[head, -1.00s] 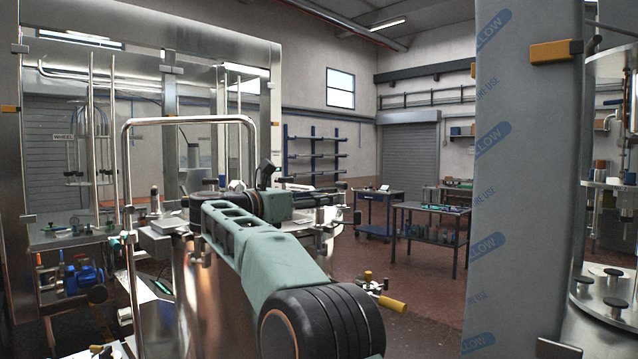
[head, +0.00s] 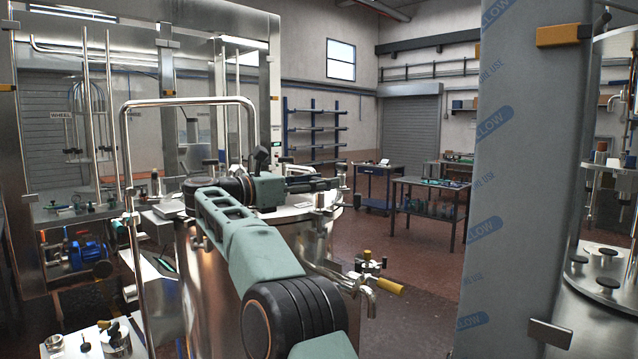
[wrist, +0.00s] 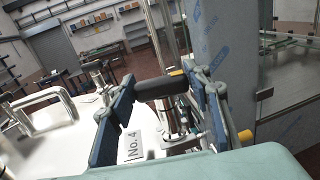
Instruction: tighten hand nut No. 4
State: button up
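In the wrist view, a plate marked No. 4 (wrist: 132,146) lies on the pale lid (wrist: 65,150). Beyond it, a dark bar-shaped hand nut (wrist: 161,88) sits on a metal fitting near the lid's edge. My gripper (wrist: 160,95) has its two blue fingers wide apart, one on each side of the nut. I cannot tell whether either finger touches it. In the head view, my gripper (head: 318,184) is over the right side of the steel tank's lid (head: 285,216); the nut there is hard to make out against the fingers.
Another clamp fitting (wrist: 98,72) and a bent lid handle (wrist: 40,112) stand on the lid. A film-wrapped column (head: 520,190) rises close on the right. A valve with a yellow handle (head: 390,286) juts from the tank. Open floor lies beyond, before the work tables (head: 430,183).

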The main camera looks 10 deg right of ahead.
jog(key=o, duration=0.4)
jog(key=shift+d, duration=0.15)
jog(key=v, duration=1.2)
jog(key=shift+c, duration=0.2)
